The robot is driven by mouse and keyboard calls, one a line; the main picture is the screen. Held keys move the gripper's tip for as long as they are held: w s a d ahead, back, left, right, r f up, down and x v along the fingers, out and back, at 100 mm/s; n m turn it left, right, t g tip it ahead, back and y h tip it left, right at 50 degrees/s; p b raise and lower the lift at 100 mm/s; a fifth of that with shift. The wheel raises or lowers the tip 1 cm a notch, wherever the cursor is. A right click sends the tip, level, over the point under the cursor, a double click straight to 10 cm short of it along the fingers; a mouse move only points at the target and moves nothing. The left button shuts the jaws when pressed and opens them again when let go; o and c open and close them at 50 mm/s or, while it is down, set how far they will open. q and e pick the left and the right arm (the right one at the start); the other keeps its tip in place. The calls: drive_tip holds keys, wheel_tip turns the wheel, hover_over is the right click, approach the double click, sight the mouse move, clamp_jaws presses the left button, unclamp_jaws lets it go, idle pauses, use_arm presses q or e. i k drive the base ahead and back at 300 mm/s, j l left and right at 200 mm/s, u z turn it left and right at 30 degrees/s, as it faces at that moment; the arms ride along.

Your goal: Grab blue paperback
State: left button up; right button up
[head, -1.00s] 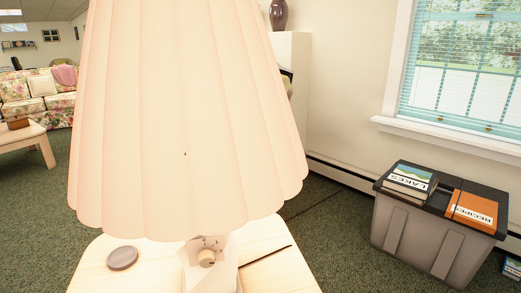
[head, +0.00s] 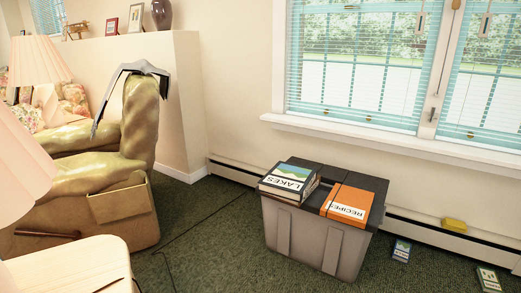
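A small blue book (head: 402,250), which looks like the blue paperback, stands or leans on the green carpet just right of the grey bin; its title is too small to read. A second small book (head: 489,280) with a dark cover and pale patches is on the carpet near the lower right corner. Its exact colour is hard to tell. Neither of my grippers is in view.
The grey bin (head: 306,240) with a black lid holds a "LAKES" book (head: 290,180) and an orange "RECIPES" book (head: 350,204) on top. A yellow object (head: 454,225) is by the baseboard. An armchair (head: 120,190), a light wooden table (head: 75,268) and lamp shades are at left. Carpet is open in the middle foreground.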

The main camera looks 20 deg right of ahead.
sight(402, 253)
drive_tip(key=l+z, duration=0.15)
drive_tip(key=z, duration=0.25)
drive_tip(key=i+l+z, duration=0.1)
drive_tip(key=z, duration=0.3)
drive_tip(key=l+z, duration=0.2)
drive_tip(key=z, duration=0.15)
drive_tip(key=i+l+z, duration=0.1)
drive_tip(key=z, duration=0.3)
drive_tip(key=i+u, duration=0.1)
drive_tip(key=u, duration=0.3)
drive_tip(key=i+l+u, duration=0.1)
drive_tip(key=u, duration=0.25)
drive_tip(key=i+l+u, duration=0.1)
drive_tip(key=u, duration=0.3)
drive_tip(key=i+l+u, duration=0.25)
drive_tip(key=l, duration=0.2)
drive_tip(key=l+u, duration=0.2)
drive_tip(key=l, duration=0.25)
drive_tip(key=i+l+u, duration=0.25)
drive_tip(key=l, duration=0.25)
drive_tip(key=l+u, duration=0.2)
drive_tip(key=l, duration=0.3)
drive_tip(key=i+l, duration=0.1)
drive_tip(key=l, duration=1.45)
drive_tip(key=i+l+u, duration=0.1)
drive_tip(key=l, duration=0.65)
drive_tip(key=i, duration=0.05)
